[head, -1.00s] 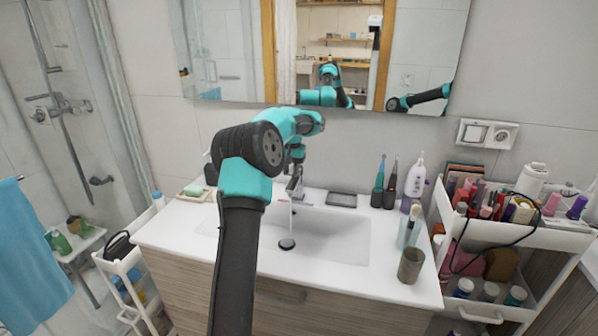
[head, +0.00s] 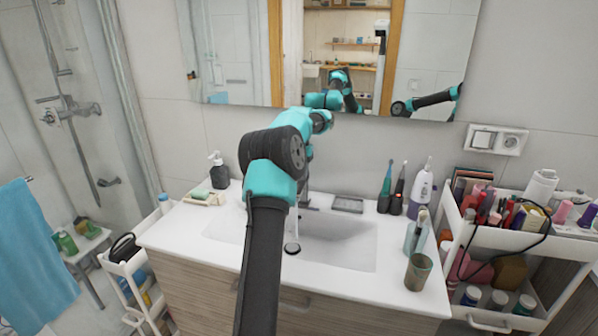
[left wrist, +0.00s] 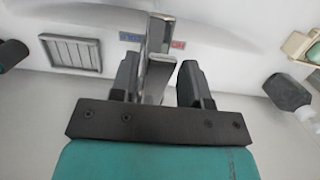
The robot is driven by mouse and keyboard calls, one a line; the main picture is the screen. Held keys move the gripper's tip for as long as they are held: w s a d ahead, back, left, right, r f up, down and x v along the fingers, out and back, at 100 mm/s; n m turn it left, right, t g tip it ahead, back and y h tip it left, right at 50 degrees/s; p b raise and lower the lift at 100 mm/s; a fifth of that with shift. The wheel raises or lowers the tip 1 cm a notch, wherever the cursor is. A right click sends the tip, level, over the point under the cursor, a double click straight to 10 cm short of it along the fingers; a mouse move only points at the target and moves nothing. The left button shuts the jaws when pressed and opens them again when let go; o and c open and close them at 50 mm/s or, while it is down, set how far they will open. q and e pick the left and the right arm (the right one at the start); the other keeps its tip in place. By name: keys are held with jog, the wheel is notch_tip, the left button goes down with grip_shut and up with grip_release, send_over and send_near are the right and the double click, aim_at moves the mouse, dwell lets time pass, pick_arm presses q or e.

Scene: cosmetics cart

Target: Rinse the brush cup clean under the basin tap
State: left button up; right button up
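The brush cup, a brownish-grey tumbler (head: 418,273), appears to stand upright near the front right of the counter. A clear holder with brushes (head: 413,238) stands just behind it. The chrome tap (head: 304,196) rises at the back of the white basin (head: 350,245); a thin pale line below its spout looks like running water. My left gripper (head: 306,152) is above the tap. In the left wrist view its fingers (left wrist: 158,82) are apart, with the tap's chrome lever (left wrist: 157,62) between them; contact is unclear. My right gripper is not in view.
Electric toothbrushes (head: 391,190) and a white-purple bottle (head: 421,188) stand back right. A dark soap bottle (head: 219,172) and soap dish (head: 204,198) are left. A crowded white cart (head: 500,258) adjoins the counter's right side. The drain plug (head: 292,248) lies in the basin.

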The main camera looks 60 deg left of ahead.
pick_arm(q)
jog(key=shift+o, duration=0.9)
jog(key=shift+r, duration=0.1)
notch_tip(320, 180, up, 12)
jog(key=w+a, duration=0.1)
jog(key=shift+w+a+f, duration=0.15)
jog(key=shift+w+f, duration=0.05)
jog(key=shift+w, duration=0.1)
dwell(0.3)
